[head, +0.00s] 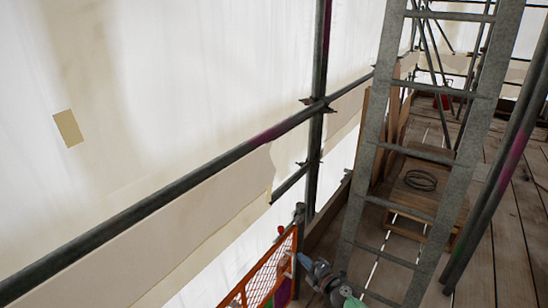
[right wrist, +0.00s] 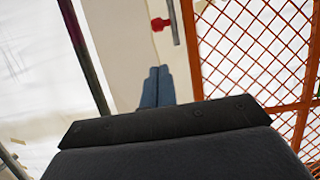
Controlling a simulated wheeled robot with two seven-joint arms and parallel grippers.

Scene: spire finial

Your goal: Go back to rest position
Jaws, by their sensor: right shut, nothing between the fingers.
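My right gripper (head: 304,262) shows at the bottom of the head view, small and partly cut off, beside an orange mesh panel (head: 262,276). In the right wrist view its two blue-grey fingers (right wrist: 157,84) lie together with nothing between them. The mesh panel (right wrist: 262,60) stands to the right of the fingers there. I cannot tell how far apart they are. My left gripper is in neither view.
A grey ladder (head: 367,157) leans on the right, above a plank deck (head: 505,225). A coil of wire (head: 420,180) lies on a wooden surface behind it. Scaffold tubes (head: 205,185) cross before white sheeting (head: 200,60). A small red piece (right wrist: 160,24) is ahead of the fingers.

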